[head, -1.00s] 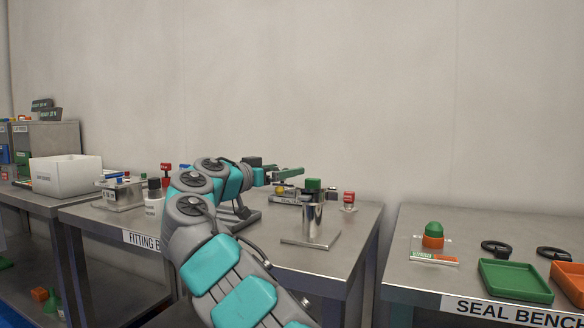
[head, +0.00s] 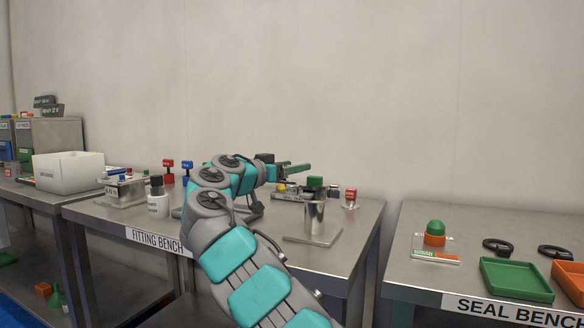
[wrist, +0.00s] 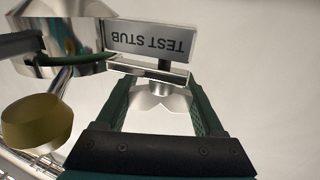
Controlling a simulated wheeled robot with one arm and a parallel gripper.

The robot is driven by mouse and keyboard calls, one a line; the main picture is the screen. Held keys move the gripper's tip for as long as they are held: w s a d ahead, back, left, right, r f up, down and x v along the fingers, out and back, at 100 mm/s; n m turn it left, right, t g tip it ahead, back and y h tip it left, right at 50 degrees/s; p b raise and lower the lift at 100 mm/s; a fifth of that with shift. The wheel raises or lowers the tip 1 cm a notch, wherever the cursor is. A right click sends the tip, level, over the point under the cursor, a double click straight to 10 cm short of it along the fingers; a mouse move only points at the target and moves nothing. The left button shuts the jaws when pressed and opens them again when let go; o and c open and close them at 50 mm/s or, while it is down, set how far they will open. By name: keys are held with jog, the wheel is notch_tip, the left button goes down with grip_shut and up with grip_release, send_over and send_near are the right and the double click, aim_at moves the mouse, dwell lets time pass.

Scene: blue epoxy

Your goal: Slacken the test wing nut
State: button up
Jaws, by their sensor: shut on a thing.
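The silver wing nut (wrist: 160,98) is on a short dark stud below a plate lettered TEST STUB (wrist: 150,40), which reads upside down in the wrist view. My gripper (wrist: 160,95) has one green finger on each side of the wing nut and is shut on it. The nut's wings spread between the fingers. In the head view my gripper (head: 292,168) is over the back of the fitting bench (head: 157,239). I cannot make out the wing nut there.
A shiny metal cylinder (head: 314,217) stands on a plate near the gripper. A yellow knob (wrist: 36,122) is at left in the wrist view. A red-topped block (head: 351,194) stands at the bench's right. The seal bench (head: 420,285) is beyond a gap.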

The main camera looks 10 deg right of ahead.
jog(key=c, duration=0.5)
jog(key=n+t+y+b, duration=0.1)
jog(key=b, duration=0.1)
jog(key=n+t+y+b, duration=0.1)
jog(key=b, duration=0.2)
jog(key=n+t+y+b, duration=0.1)
jog(key=b, duration=0.2)
jog(key=shift+w+a, duration=0.3)
jog(key=o, duration=1.4)
jog(key=shift+s+a+b, duration=0.1)
jog(key=shift+b, duration=0.2)
jog(key=b+v, duration=0.1)
jog(key=v, duration=0.6)
jog(key=shift+s+b, duration=0.25)
jog(key=shift+b, duration=0.1)
